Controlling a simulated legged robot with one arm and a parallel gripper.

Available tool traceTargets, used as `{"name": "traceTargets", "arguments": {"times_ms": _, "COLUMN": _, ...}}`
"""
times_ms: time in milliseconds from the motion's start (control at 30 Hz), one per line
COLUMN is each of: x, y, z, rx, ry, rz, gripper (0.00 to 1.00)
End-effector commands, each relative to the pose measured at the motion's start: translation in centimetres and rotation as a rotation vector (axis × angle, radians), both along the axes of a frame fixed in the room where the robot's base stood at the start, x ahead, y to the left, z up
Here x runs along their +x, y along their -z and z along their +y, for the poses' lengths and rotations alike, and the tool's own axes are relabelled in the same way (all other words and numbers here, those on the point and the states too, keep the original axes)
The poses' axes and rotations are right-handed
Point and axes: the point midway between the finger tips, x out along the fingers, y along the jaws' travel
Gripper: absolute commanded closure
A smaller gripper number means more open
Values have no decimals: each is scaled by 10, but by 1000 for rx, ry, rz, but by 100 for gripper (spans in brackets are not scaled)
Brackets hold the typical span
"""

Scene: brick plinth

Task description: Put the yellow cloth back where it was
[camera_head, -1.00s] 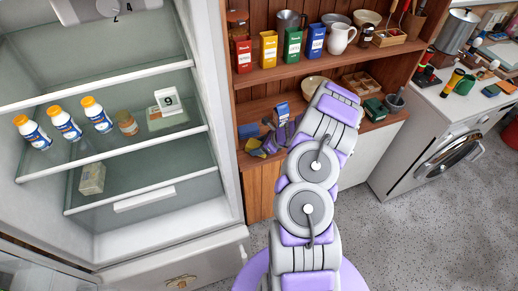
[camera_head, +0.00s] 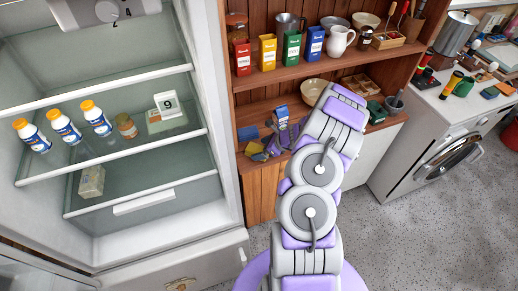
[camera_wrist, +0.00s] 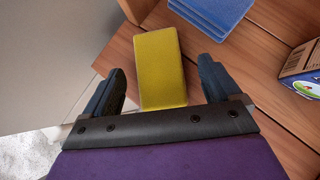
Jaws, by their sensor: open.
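The yellow cloth (camera_wrist: 160,65) is a flat yellow rectangle on the wooden shelf in the wrist view. It lies near the shelf's left end, between my fingers in the picture. In the head view, the yellow cloth (camera_head: 256,149) shows small at the lower shelf's left front corner. My gripper (camera_wrist: 162,70) is open, one dark finger on each side of the cloth, with gaps showing on both sides. I cannot tell how high the fingers are above the shelf. In the head view my gripper (camera_head: 280,141) is small and partly hidden by my arm.
A blue cloth stack (camera_wrist: 214,12) lies beyond the yellow cloth. A blue-and-white box (camera_wrist: 302,70) stands at right. The white fridge (camera_head: 222,130) stands close left of the wooden shelf unit (camera_head: 256,190). A bowl (camera_head: 313,90) and a wooden tray (camera_head: 361,84) share the lower shelf.

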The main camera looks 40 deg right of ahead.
Motion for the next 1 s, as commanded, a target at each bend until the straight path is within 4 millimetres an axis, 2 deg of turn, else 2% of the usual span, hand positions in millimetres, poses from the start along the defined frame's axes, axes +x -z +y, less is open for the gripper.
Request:
{"name": "traceTargets", "arguments": {"times_ms": 100, "x": -16, "y": -21, "z": -10, "rx": 0, "ry": 4, "rz": -1, "gripper": 9}}
{"name": "traceTargets", "arguments": {"times_ms": 400, "x": -49, "y": -59, "z": -29, "rx": 1, "ry": 1, "rz": -1, "gripper": 9}}
{"name": "traceTargets", "arguments": {"times_ms": 600, "x": -59, "y": -69, "z": -34, "rx": 2, "ry": 1, "rz": 1, "gripper": 9}}
{"name": "traceTargets", "arguments": {"times_ms": 1000, "x": -60, "y": -69, "z": -35, "rx": 1, "ry": 0, "rz": 2, "gripper": 9}}
